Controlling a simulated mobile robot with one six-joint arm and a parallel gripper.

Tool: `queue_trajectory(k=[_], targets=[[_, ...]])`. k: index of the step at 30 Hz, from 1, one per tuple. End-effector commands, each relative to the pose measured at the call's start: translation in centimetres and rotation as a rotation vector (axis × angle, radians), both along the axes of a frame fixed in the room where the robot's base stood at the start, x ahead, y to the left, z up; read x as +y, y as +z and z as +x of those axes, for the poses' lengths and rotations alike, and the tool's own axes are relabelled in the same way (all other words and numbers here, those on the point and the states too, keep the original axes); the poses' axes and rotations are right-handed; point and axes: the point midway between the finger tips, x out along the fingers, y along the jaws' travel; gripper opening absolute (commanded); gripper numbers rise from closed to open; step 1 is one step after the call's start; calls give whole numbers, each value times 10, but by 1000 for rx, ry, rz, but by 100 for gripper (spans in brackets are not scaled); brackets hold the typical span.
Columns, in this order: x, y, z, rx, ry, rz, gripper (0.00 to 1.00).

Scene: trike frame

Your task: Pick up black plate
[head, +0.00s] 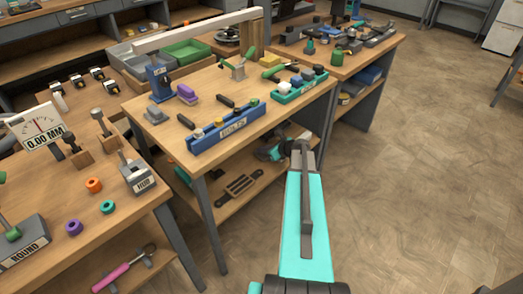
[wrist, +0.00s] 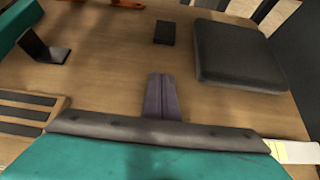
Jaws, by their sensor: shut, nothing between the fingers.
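A black slotted plate (head: 242,186) lies flat on the lower wooden shelf of the middle workbench in the head view. In the wrist view, a flat, dark, rounded square slab (wrist: 238,56) lies at the upper right, and dark strips (wrist: 25,112) lie at the left edge. I cannot tell which of these, if either, is the slotted plate. My gripper (wrist: 159,80) is shut and empty, its fingers pointing up the wrist picture, left of and below the slab. In the head view my arm reaches toward the shelf, and the fingertips are not clear.
A small black block (wrist: 164,32) and a dark angled bracket (wrist: 45,50) lie on the wood in the wrist view. The workbench top (head: 205,110) overhangs the shelf, with a leg (head: 209,225) in front. A blue rack (head: 226,127) stands on top. Open floor lies right.

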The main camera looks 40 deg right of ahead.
Motion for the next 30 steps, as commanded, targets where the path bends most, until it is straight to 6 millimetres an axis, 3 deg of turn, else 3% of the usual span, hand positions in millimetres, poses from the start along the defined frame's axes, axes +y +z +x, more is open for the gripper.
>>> queue_trajectory(k=[14, 30], targets=[[2, 10, -2, 1, 2, 0, 0], [-6, 8, -91, 0, -1, 0, 0]])
